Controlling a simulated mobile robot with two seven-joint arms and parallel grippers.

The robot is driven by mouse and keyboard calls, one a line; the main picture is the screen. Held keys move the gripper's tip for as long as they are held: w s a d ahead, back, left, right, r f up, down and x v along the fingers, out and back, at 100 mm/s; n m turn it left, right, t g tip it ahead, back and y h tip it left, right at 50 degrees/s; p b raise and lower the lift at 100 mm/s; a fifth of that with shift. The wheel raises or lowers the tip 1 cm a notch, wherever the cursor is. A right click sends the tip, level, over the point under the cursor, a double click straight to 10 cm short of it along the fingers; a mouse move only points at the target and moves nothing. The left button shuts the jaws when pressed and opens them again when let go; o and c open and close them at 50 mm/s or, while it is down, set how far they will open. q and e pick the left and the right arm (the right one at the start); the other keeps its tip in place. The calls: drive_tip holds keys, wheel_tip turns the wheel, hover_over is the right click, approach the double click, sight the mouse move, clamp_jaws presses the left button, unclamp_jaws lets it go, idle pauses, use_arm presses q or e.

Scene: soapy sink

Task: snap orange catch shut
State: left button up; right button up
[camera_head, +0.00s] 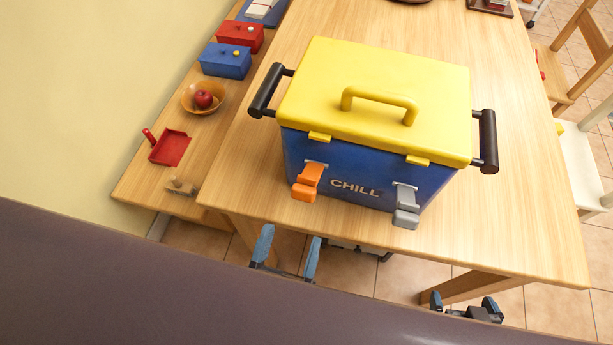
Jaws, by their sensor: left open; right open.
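A blue cooler box (345,170) marked CHILL stands on the wooden table with its yellow lid (375,95) down. The orange catch (307,182) is on the left of its front face and hangs outward at the bottom, below the left yellow lip (319,137). A grey catch (406,206) hangs at the right, below the other yellow lip (417,160). My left gripper (287,252) is open and empty, below the table's front edge and under the orange catch in the picture. My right gripper (464,303) is open and empty, lower right, apart from the cooler.
The table (520,210) is clear around the cooler. Black side handles (266,90) stick out from it. A bench at the left holds a red dustpan (170,148), a bowl (189,103) with an apple, and blue (224,61) and red boxes. Chairs stand at the right.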

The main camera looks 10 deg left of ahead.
sight(302, 200)
use_arm(q)
drive_tip(key=p+x, duration=0.1)
drive_tip(key=x, duration=0.8)
drive_tip(key=shift+c, duration=0.2)
drive_tip(key=shift+r, duration=0.1)
clamp_jaws()
